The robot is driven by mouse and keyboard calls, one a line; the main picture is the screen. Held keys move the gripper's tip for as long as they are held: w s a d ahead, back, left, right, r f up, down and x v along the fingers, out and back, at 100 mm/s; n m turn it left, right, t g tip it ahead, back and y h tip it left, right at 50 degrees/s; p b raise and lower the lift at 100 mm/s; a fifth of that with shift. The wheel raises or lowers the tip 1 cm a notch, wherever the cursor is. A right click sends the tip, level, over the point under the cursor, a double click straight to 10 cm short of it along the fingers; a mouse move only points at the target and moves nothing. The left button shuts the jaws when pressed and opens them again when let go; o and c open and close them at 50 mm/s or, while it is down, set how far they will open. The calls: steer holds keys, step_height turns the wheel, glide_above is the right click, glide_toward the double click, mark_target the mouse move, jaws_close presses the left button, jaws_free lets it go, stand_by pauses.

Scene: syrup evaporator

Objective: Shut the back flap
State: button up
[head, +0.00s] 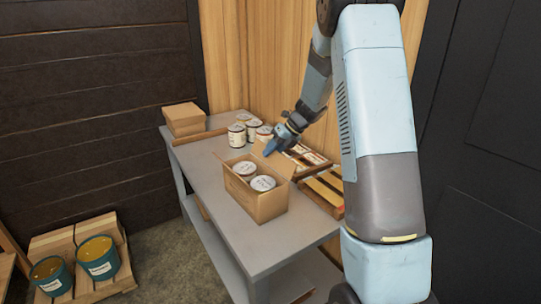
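An open cardboard box (270,207) stands on the grey table, with two pale-lidded cans (262,183) inside. Its back flap (281,164) stands raised at the far side of the opening. My gripper (269,150) is just above and behind this flap, pointing down to the left. Its blue fingers are small here, and I cannot tell whether they are open or touch the flap.
Several cans (237,136) stand behind the box on the grey table (212,170). Wooden trays (325,190) lie to its right, partly behind my arm. Two teal buckets (98,262) stand on a floor pallet.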

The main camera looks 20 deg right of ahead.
steer(key=shift+x, duration=0.85)
steer(key=shift+r, duration=0.1)
jaws_close()
steer(key=shift+d, duration=0.15)
